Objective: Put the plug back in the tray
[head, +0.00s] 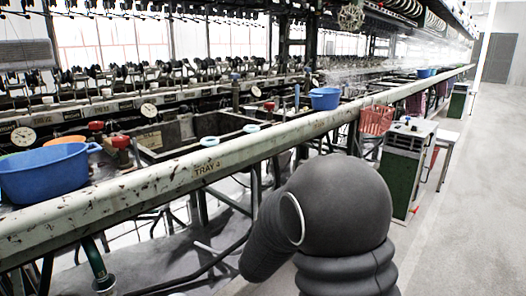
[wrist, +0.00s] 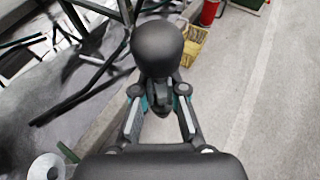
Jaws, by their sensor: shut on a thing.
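In the wrist view my gripper (wrist: 159,92) is shut on a dark, rounded piece, which I take to be the plug (wrist: 158,50). Its smooth, ball-like top shows beyond the fingertips, and a narrower dark part sits between them. The fingers hide some of it. In the head view my dark arm fills the lower middle, and neither the gripper nor the plug can be seen. Which part is the tray itself I cannot tell.
A blue basin (head: 45,174) stands behind the rail at left, and another blue basin (head: 325,98) farther along. A red basket (head: 376,120) hangs by a green cabinet (head: 401,170). Pipes and legs crowd under the rail. The grey aisle floor (head: 465,220) at right is clear.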

